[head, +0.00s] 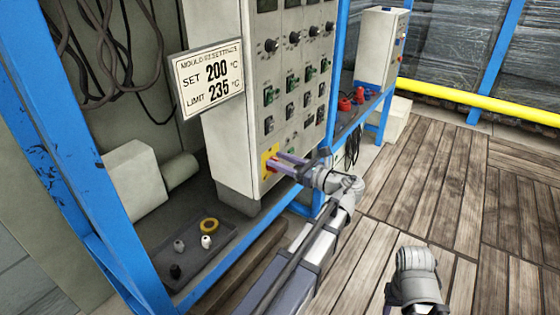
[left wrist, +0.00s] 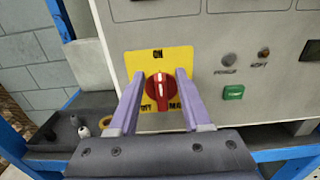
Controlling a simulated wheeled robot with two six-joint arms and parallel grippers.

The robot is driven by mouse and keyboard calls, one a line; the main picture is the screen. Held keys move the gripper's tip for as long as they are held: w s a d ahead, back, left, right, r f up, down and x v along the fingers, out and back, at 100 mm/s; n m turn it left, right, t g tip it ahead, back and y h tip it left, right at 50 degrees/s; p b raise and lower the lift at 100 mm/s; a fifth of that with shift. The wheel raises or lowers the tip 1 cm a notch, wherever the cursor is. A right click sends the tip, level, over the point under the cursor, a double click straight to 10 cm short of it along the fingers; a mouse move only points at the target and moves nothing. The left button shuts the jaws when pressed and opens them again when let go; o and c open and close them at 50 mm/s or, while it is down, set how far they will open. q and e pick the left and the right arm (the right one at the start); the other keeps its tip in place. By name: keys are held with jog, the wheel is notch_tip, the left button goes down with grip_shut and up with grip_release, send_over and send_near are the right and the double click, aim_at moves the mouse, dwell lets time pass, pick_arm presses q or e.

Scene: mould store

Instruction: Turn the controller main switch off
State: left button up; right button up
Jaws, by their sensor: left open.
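The controller (head: 228,135) is a tall pale cabinet with rows of knobs and switches. Its main switch is a red rotary knob (left wrist: 159,90) on a yellow plate (left wrist: 142,62), low on the panel. The plate also shows in the head view (head: 267,166). In the left wrist view the knob's white mark stands upright, towards the ON label at the top; OFF is at the lower left. My left gripper (left wrist: 159,88) is open, with its purple fingers on either side of the knob. I cannot tell whether they touch it. My right gripper's fingers do not show.
A sign (head: 209,78) reads SET 200 °C, LIMIT 235 °C. A dark tray (head: 222,250) holds a yellow ring (head: 209,225) and small knobs. A green switch (left wrist: 233,92) sits right of the plate. Blue frame posts (head: 75,150) flank the cabinet. The wooden floor at right is clear.

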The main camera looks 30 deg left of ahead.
pick_arm(q)
grip_shut()
dwell(0.4)
dwell(0.4)
